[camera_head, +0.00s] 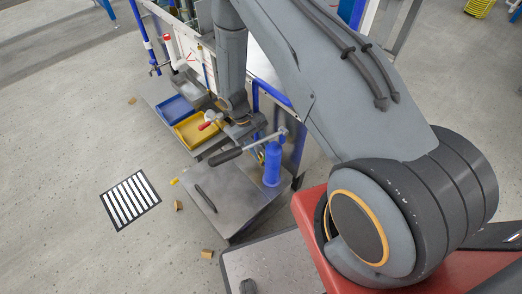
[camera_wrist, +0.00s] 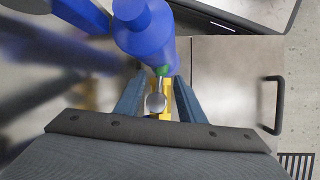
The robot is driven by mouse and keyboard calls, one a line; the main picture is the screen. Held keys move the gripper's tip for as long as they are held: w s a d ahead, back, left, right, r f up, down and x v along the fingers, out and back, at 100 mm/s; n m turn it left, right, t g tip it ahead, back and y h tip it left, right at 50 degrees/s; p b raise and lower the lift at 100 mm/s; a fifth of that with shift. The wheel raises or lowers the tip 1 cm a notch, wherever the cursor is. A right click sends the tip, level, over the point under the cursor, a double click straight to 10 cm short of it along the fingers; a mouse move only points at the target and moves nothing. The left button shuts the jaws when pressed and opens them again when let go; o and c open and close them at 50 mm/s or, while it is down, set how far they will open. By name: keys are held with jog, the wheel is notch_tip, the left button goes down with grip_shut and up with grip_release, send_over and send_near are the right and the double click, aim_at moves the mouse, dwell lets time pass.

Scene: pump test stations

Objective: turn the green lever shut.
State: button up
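A small green part (camera_wrist: 162,70), probably a bit of the lever, shows in the wrist view beside the blue bottle-shaped body, just beyond my fingertips. Most of it is hidden, and I cannot make out a green lever in the head view. My gripper (camera_wrist: 158,88) is open, its two blue-grey fingers apart. A shiny round metal end (camera_wrist: 156,103) shows in the gap between them. I cannot tell whether either finger touches it. In the head view my arm covers much of this area, and the fingers cannot be clearly told apart.
A blue bottle-shaped body (camera_head: 272,163) stands on a grey surface with a black handle (camera_head: 206,198). Blue and yellow bins (camera_head: 176,110) sit further back. A striped floor mat (camera_head: 130,199) and small brown blocks lie left on open floor.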

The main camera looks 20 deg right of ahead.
jog(key=v, duration=0.7)
jog(key=shift+a+r, duration=0.15)
jog(key=shift+r, duration=0.15)
jog(key=shift+w, duration=0.15)
